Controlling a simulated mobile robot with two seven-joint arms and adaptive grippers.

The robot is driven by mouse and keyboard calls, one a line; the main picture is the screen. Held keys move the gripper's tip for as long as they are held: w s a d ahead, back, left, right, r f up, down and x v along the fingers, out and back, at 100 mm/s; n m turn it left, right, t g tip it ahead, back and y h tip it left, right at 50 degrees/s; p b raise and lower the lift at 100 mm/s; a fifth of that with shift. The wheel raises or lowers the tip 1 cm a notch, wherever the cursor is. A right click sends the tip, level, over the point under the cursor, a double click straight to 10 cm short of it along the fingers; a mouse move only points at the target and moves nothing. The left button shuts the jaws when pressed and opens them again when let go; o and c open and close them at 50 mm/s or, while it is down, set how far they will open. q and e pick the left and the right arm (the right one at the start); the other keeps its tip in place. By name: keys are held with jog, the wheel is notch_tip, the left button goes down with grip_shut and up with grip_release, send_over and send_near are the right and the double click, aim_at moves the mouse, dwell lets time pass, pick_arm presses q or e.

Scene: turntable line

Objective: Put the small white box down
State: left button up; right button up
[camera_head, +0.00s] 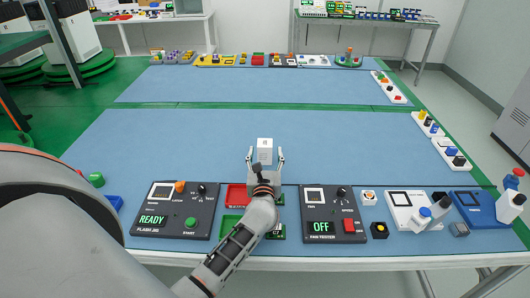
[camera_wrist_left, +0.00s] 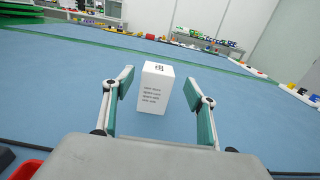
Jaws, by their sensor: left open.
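The small white box (camera_head: 265,150) stands upright on the blue table mat (camera_head: 190,135), near the middle of the table. It also shows in the left wrist view (camera_wrist_left: 154,87), with dark print on its front face and a mark on top. My left gripper (camera_head: 265,157) is open, with its two fingers apart on either side of the box and a gap showing at each side. In the left wrist view the fingers (camera_wrist_left: 160,90) flank the box without touching it. My right gripper is not in view.
At the near edge stand the flash jig (camera_head: 174,219) reading READY, red and green trays (camera_head: 234,196), and the fan tester (camera_head: 332,240) reading OFF. The mat beyond and beside the box is clear.

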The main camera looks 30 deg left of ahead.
aim_at(265, 150)
pick_arm(q)
jog(key=shift+x, duration=2.75)
jog(key=shift+s+f, duration=0.1)
jog(key=shift+s, duration=0.05)
jog(key=c, duration=1.4)
